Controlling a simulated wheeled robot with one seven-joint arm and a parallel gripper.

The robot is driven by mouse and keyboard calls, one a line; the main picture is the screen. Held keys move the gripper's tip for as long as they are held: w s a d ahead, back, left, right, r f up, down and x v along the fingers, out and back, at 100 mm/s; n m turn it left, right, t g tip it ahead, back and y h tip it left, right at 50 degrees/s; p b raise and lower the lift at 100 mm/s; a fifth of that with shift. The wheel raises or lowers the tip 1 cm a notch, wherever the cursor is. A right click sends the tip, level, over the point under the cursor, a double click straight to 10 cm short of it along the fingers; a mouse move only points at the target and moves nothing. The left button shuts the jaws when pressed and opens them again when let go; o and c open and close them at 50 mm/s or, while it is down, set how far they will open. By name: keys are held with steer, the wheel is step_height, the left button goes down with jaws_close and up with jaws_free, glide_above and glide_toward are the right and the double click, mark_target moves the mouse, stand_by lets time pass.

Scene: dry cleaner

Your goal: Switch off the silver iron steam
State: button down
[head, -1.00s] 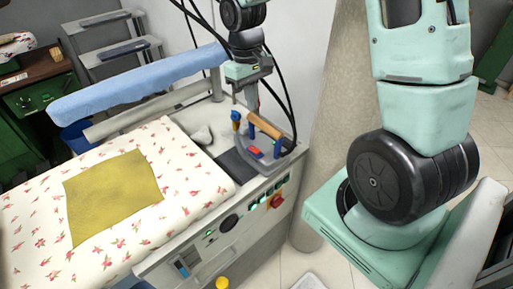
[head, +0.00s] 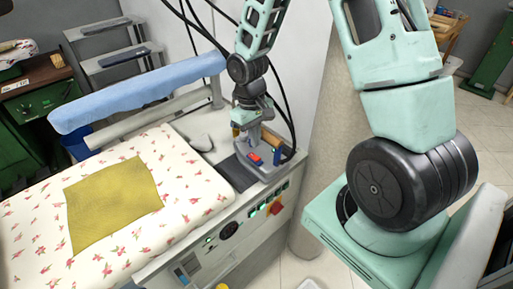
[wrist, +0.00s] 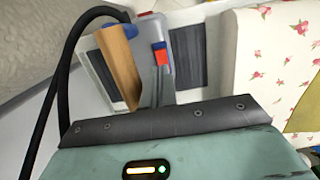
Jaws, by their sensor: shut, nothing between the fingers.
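The silver iron (head: 270,150) stands on a dark rest pad at the right end of the pressing table. It has a wooden handle and a red-and-blue switch (head: 254,157) on its near side. In the wrist view the wooden handle (wrist: 121,66) is left of centre, with the red-and-blue switch (wrist: 161,56) just right of it. My gripper (head: 250,136) is shut and empty, pointing down close over the iron beside the handle. It partly covers the handle in the head view. I cannot tell whether the fingertips touch the switch.
The flowered ironing pad (head: 195,200) with a yellow cloth (head: 112,200) lies to the left. A blue padded sleeve board (head: 140,92) stands behind it. Black hoses hang close behind the iron. A control panel (head: 230,228) with a red knob (head: 275,208) is on the table's front.

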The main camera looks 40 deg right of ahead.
mark_target(254, 156)
steer(key=shift+s+f+p, duration=0.15)
steer(key=shift+f, duration=0.95)
steer(key=shift+s+f+p, duration=0.1)
steer(key=shift+f+p, duration=0.05)
steer(key=shift+f, duration=0.95)
steer(key=shift+s+f, duration=0.35)
steer(key=shift+f, duration=0.05)
steer(key=shift+w, duration=0.1)
steer(key=shift+w, duration=0.85)
steer(key=shift+r, duration=0.15)
